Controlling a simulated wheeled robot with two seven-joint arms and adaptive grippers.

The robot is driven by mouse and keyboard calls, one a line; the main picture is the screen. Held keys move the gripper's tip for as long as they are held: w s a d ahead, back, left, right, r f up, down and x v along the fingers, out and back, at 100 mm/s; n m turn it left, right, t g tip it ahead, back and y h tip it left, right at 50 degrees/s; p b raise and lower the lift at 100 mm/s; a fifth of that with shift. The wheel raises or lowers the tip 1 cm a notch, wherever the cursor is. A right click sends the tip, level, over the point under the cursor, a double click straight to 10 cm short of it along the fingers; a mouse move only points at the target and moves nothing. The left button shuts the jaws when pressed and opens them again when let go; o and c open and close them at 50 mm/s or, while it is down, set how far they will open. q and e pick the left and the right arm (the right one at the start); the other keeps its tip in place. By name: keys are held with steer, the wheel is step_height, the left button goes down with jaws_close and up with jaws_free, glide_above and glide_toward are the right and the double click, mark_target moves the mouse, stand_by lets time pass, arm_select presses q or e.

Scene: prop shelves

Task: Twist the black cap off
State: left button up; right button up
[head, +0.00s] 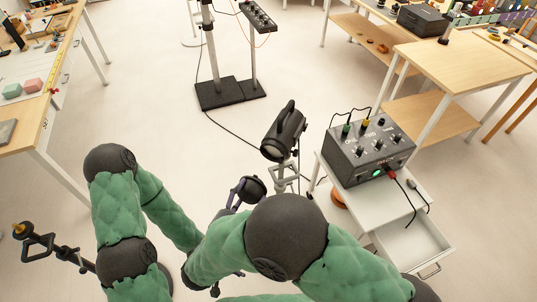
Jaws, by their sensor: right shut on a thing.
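My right gripper (237,195) is the upper one, near the middle of the head view. It is shut on a dark round thing (253,187), which looks like the black cap. What lies beneath it is hidden, so I cannot tell whether it is still on anything. My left gripper (215,289) is lower, near the bottom edge. Only a small dark part shows below the green forearm, and its fingers are mostly hidden. I cannot tell whether it holds anything.
A black spotlight (285,132) on a stand is just beyond my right gripper. A black control box (368,150) with knobs and cables sits on a white cart (378,207) with an open drawer (412,247). A workbench (40,132) is at left. Open floor lies between.

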mark_target(247, 202)
steer(key=shift+f+g+y+p, duration=0.25)
steer(key=shift+g+y+p, duration=0.15)
steer(key=shift+g+p, duration=0.65)
steer(key=shift+f+g+y+p, duration=0.2)
steer(key=shift+g+y+p, duration=0.35)
steer(key=shift+p, duration=0.85)
steer(key=shift+f, duration=0.15)
steer(key=shift+f+g, duration=0.25)
steer(key=shift+g, duration=0.05)
steer(key=shift+p, duration=0.3)
steer(key=shift+g+y+p, duration=0.25)
steer(key=shift+g+p, duration=0.25)
steer(key=shift+p, duration=0.25)
steer(key=shift+f+g+y+p, duration=0.1)
steer(key=shift+g+y+p, duration=0.2)
steer(key=shift+g+p, duration=0.3)
steer(key=f+g+y+p, duration=0.1)
steer(key=g+p, duration=0.1)
steer(key=p, duration=0.1)
steer(key=shift+f+p, duration=0.1)
steer(key=shift+p, duration=0.25)
steer(key=shift+f+g+y, duration=0.25)
steer(key=shift+g+y, duration=0.15)
steer(key=shift+g, duration=0.1)
